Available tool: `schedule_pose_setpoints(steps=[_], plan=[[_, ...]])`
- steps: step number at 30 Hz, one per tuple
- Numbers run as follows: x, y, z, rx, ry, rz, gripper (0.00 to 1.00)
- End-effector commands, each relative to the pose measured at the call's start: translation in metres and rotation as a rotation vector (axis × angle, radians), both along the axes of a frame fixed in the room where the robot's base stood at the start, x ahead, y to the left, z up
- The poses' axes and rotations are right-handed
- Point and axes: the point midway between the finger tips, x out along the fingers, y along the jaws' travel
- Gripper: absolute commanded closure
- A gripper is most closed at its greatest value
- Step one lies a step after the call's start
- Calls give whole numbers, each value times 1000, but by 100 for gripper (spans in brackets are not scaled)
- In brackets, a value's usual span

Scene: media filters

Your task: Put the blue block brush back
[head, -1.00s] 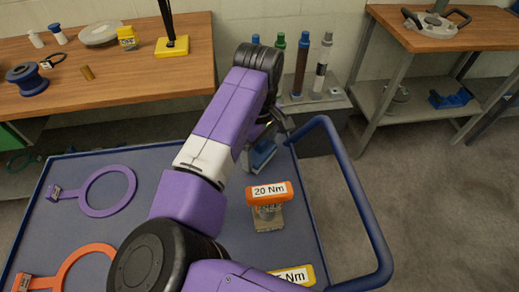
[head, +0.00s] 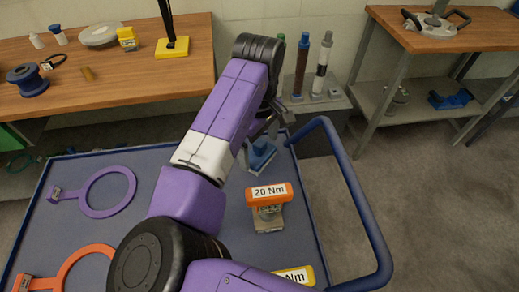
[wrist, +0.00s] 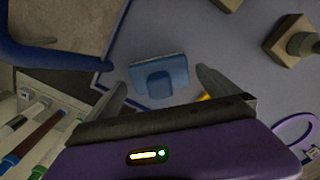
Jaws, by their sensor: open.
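The blue block brush (head: 261,155) stands on the blue cart top near its far right corner, partly hidden by my arm in the head view. In the wrist view the brush (wrist: 159,76) lies ahead, between the lines of my two fingers and apart from them. My gripper (wrist: 160,88) is open and empty, above the brush. In the head view my gripper (head: 268,128) is mostly hidden behind my wrist.
The cart's blue handle (head: 360,205) rises on the right. An orange 20 Nm block (head: 268,195) stands nearer. Purple (head: 105,208) and orange ring tools lie left. Several tall tubes (head: 301,65) stand on a low stand behind. Wooden benches (head: 190,80) are at the back.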

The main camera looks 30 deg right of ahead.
Motion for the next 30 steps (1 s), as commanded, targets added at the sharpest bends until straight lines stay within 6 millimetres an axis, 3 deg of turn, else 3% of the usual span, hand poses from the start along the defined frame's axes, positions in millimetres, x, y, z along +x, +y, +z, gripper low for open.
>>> schedule_pose_setpoints(steps=[6,13,19,30], plan=[[1,-1,48,-3,-4,-1,0],[1,-1,84,-3,-1,-1,0],[1,0,97,-2,-1,0,0],[1,0,97,-1,0,0,0]])
